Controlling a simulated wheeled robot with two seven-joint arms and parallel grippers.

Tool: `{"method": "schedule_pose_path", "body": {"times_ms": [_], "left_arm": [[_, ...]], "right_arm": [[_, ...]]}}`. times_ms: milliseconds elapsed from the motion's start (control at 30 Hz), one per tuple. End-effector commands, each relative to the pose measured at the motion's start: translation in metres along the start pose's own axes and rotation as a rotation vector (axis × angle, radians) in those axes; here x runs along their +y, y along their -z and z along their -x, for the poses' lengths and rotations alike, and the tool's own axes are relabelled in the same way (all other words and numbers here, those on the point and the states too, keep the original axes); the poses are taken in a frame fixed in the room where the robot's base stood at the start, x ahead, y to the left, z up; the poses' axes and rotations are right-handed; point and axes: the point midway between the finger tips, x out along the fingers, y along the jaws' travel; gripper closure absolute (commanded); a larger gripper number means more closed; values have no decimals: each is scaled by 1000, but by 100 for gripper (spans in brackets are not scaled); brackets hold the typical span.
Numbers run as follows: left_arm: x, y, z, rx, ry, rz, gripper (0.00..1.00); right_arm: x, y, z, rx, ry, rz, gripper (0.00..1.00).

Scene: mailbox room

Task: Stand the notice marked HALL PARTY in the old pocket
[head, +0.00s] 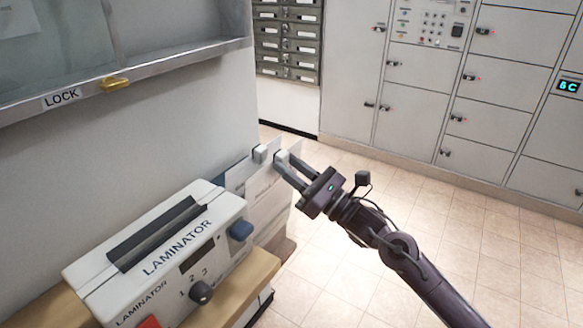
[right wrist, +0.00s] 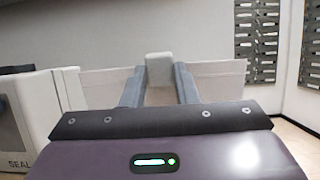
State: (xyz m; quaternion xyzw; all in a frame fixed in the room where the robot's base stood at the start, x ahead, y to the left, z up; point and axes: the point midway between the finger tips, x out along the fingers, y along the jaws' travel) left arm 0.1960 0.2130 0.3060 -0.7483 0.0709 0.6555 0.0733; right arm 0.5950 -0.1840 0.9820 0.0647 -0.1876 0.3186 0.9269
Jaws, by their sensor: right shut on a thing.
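My right gripper (head: 287,168) is at the far end of the laminator, shut on the pale block-shaped tab of a white notice (head: 284,190). In the right wrist view the fingers (right wrist: 158,88) sit on either side of this tab (right wrist: 159,66), and a wide white sheet (right wrist: 215,80) spreads behind them. A second pale tab (head: 259,154) stands just left of the gripper, with more pale sheets (head: 238,175) below it. No lettering is readable on the sheets, so I cannot tell which is HALL PARTY. I cannot make out the old pocket for certain. My left gripper is out of view.
A white laminator (head: 165,250) with a blue knob stands on a wooden surface (head: 250,288) at the lower left. A glass case with a metal rail (head: 190,52) marked LOCK hangs above. Lockers (head: 420,100) and mailboxes (head: 287,42) line the back. The tiled floor at right is clear.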

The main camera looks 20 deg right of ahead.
Motion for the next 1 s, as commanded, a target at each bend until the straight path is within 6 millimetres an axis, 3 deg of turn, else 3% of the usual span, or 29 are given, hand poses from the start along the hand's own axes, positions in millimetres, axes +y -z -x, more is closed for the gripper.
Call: {"method": "schedule_pose_path", "body": {"times_ms": [33,67,267,567,733,900,1000], "left_arm": [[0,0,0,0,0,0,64],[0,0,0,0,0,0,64],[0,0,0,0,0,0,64],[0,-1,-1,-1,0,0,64],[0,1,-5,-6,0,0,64],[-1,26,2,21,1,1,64],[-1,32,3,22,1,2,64]], "right_arm": [[0,0,0,-1,0,0,93],[0,0,0,-1,0,1,72],[0,0,0,-1,0,0,48],[0,1,3,1,0,0,48],[0,4,24,5,0,1,48],[0,4,52,5,0,1,48],[0,3,65,4,0,-1,48]]}}
